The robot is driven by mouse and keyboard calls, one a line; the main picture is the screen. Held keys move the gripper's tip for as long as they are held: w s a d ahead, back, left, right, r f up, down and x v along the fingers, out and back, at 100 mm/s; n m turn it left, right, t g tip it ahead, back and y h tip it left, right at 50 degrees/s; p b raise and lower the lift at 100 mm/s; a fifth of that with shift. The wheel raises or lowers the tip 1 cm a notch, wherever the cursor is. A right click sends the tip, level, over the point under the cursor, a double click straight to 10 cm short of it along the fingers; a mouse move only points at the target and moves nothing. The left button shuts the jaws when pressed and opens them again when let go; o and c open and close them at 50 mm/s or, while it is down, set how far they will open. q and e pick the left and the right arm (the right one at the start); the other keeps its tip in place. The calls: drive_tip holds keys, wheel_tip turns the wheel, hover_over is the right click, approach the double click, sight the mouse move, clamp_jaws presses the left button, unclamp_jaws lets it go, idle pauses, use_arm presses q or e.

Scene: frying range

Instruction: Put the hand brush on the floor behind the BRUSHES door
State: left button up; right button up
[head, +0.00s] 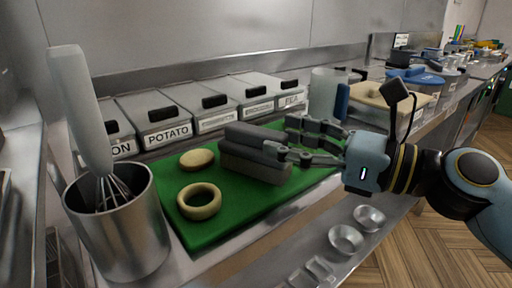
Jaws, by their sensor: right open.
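My right gripper (282,137) reaches in from the right over the green cutting board (225,213). The wooden floor (435,255) shows at the lower right, with nothing seen lying on the visible part. My left gripper is not in view.
A metal pot (120,235) with a whisk-ended blender stands front left. A dough ring (199,201) and a round bun (197,159) lie on the board. Labelled bins, one reading POTATO (165,130), line the back. Small metal bowls (345,239) sit along the front edge.

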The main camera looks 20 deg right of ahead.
sight(228, 123)
drive_tip(key=shift+w+a, duration=0.4)
drive_tip(key=shift+w, duration=0.05)
drive_tip(key=x, duration=0.4)
drive_tip(key=shift+w+p, duration=0.35)
drive_tip(key=shift+w, duration=0.15)
drive_tip(key=shift+w+a+f, duration=0.1)
drive_tip(key=shift+w+a, duration=0.05)
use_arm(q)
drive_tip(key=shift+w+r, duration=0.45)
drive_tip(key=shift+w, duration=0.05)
use_arm(e)
drive_tip(key=shift+c, duration=0.4)
clamp_jaws()
